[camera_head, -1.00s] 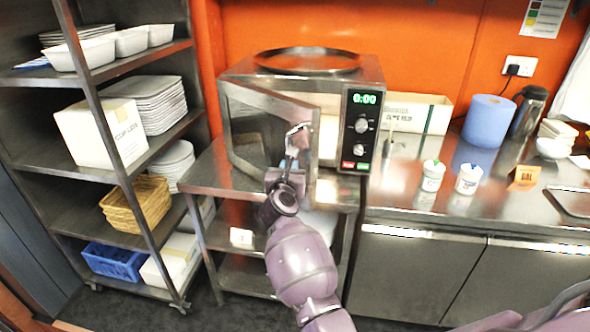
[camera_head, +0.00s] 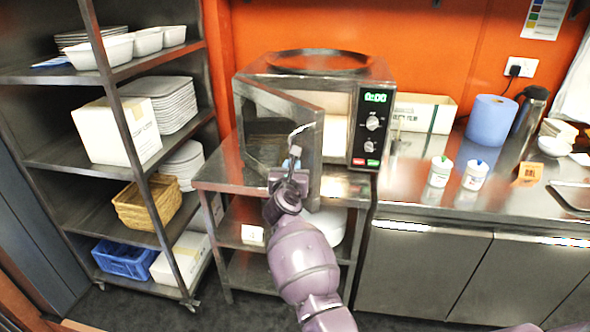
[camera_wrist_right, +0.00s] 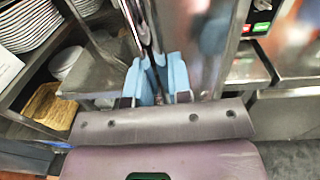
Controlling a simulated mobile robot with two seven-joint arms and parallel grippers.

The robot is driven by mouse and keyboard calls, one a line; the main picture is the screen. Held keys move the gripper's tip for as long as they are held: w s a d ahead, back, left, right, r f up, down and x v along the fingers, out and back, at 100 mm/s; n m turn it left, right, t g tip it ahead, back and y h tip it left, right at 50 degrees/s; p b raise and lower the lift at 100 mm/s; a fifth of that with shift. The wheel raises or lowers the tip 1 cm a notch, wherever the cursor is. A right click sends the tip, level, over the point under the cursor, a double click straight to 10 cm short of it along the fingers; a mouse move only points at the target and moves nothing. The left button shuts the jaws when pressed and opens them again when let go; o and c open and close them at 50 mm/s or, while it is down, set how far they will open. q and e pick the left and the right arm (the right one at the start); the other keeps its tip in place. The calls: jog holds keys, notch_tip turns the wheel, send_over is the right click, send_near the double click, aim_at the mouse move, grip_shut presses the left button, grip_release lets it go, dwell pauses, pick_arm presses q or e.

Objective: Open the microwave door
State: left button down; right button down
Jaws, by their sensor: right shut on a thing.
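The microwave (camera_head: 373,125) stands on a steel table, its control panel lit at the right. Its door (camera_head: 278,135) is hinged at the left and stands partly open, swung out toward me. A gap shows between its free edge and the panel. My right gripper (camera_head: 292,163) is at the door's free edge, shut on the door handle (camera_head: 301,131). In the right wrist view the blue fingertips of the gripper (camera_wrist_right: 160,78) close around the narrow handle (camera_wrist_right: 152,40) beside the door. My left gripper is not in view.
A metal rack (camera_head: 75,160) with plates, boxes and baskets stands close at the left. A round tray (camera_head: 320,61) lies on top of the microwave. The counter (camera_head: 420,192) at the right holds two white tubs (camera_head: 440,171) and a blue roll (camera_head: 491,120).

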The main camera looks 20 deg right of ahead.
dwell(0.3)
jog(key=c, duration=1.1)
grip_release()
jog(key=shift+d, duration=0.1)
